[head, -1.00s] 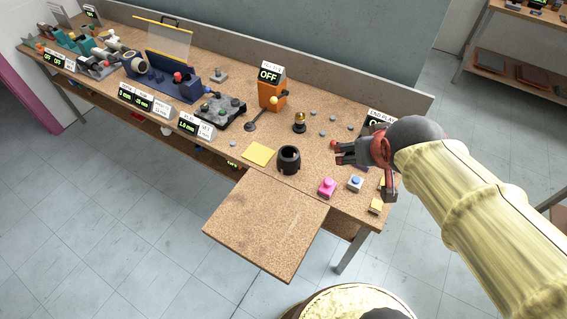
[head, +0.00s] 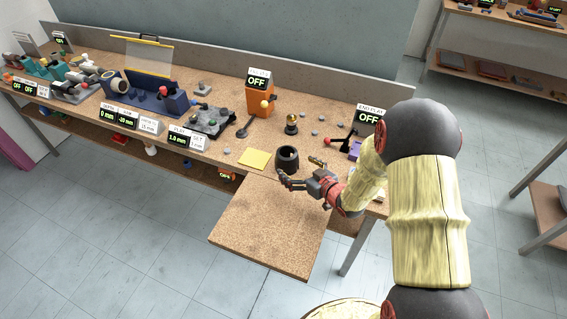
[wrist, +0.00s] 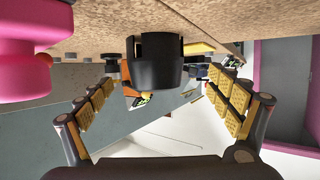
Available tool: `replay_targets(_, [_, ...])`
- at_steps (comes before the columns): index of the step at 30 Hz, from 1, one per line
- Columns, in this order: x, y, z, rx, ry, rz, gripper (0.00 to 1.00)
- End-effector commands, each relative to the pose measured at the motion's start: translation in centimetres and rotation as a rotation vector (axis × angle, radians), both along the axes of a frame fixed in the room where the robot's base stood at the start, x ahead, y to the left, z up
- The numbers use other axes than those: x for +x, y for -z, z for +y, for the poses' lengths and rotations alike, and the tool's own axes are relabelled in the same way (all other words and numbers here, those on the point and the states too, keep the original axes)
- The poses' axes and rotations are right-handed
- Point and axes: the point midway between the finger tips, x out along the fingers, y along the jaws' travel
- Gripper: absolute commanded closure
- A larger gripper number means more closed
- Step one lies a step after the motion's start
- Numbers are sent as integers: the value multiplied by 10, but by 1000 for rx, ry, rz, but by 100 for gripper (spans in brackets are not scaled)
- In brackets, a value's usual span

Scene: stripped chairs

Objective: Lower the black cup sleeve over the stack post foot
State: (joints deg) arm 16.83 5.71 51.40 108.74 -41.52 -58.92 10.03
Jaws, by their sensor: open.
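The black cup sleeve (head: 287,158) stands upright on the workbench near its front edge, beside a yellow square. It also shows in the middle of the wrist view (wrist: 154,66), where the picture is upside down. My gripper (head: 300,171) is open and low over the bench, close to the sleeve. In the wrist view its yellow-padded fingers spread to either side of the sleeve, with visible gaps; the sleeve is not gripped.
The yellow square (head: 253,158) lies left of the sleeve. An orange box (head: 260,99) with an OFF sign stands behind, and a red-knobbed lever (head: 330,141) to the right. Several grey discs dot the bench. A pink block (wrist: 35,50) is near one finger. A bare board (head: 265,225) juts forward.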

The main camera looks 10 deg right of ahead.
Motion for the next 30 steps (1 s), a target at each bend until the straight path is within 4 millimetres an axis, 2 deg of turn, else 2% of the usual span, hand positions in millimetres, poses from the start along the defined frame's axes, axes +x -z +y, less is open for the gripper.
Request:
replay_targets(11, [32, 10, 9, 0, 0, -2, 9])
replay_targets(19, [65, 21, 18, -1, 0, -1, 9])
replay_targets(26, [69, 20, 19, -1, 2, -2, 9])
replay_targets(30, [69, 20, 19, -1, 2, -2, 16])
